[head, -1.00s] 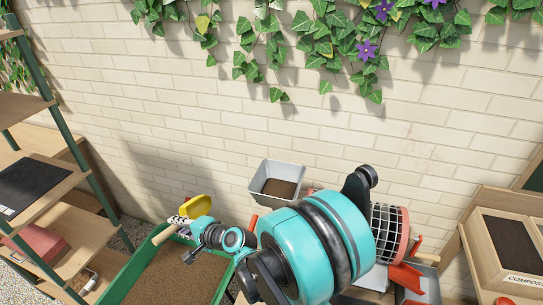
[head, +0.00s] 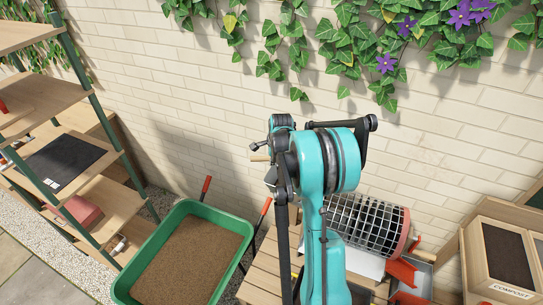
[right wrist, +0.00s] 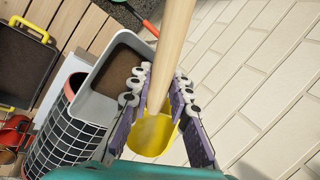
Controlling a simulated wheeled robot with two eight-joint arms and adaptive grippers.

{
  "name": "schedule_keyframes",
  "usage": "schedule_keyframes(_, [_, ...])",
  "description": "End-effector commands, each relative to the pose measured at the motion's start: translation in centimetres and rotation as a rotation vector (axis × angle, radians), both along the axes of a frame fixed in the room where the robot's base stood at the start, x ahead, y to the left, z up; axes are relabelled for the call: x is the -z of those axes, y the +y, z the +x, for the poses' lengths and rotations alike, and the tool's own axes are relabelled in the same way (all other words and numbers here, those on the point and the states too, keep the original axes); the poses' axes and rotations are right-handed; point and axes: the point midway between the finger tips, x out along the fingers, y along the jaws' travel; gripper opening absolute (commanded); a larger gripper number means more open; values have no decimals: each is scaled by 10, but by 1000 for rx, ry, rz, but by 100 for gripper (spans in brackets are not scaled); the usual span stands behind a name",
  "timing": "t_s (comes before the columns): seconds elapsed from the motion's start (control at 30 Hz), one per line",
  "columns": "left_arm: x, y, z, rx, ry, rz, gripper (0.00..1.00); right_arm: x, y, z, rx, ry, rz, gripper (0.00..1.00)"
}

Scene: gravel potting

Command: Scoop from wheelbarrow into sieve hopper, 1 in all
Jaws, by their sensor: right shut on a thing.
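The green wheelbarrow (head: 243,225) holds brown gravel (head: 185,262) and stands left of the wooden bench in the head view. My right gripper (right wrist: 159,86) is shut on the pale wooden handle (right wrist: 174,38) of a yellow scoop (right wrist: 150,137). The handle's end also shows beside my arm in the head view (head: 259,158). The scoop's contents cannot be made out. The light grey hopper (right wrist: 101,73), with brown material inside, lies behind and left of the scoop in the right wrist view. My arm hides the hopper in the head view. My left gripper is out of view.
The black mesh sieve drum (head: 368,222) lies right of my arm. A black tray with yellow handles (right wrist: 24,63) is on the bench. A compost box (head: 503,252) stands at the right, shelves (head: 100,195) at the left, and the brick wall (head: 190,100) behind.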

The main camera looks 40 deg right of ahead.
Motion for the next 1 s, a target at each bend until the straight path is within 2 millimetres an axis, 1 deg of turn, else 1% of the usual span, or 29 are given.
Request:
schedule_keyframes(0.03, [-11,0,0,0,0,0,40,-6,-1,4,-3,47,16,0])
schedule_keyframes(0.2, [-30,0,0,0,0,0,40,-9,-3,9,-8,238,87,0])
schedule_keyframes(0.5, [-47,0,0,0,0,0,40,-8,-5,15,-14,482,174,0])
schedule_keyframes(0.73, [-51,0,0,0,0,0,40,-8,-5,16,-16,557,202,0])
schedule_keyframes(1.0, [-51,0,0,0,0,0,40,-7,-5,15,-17,567,206,0])
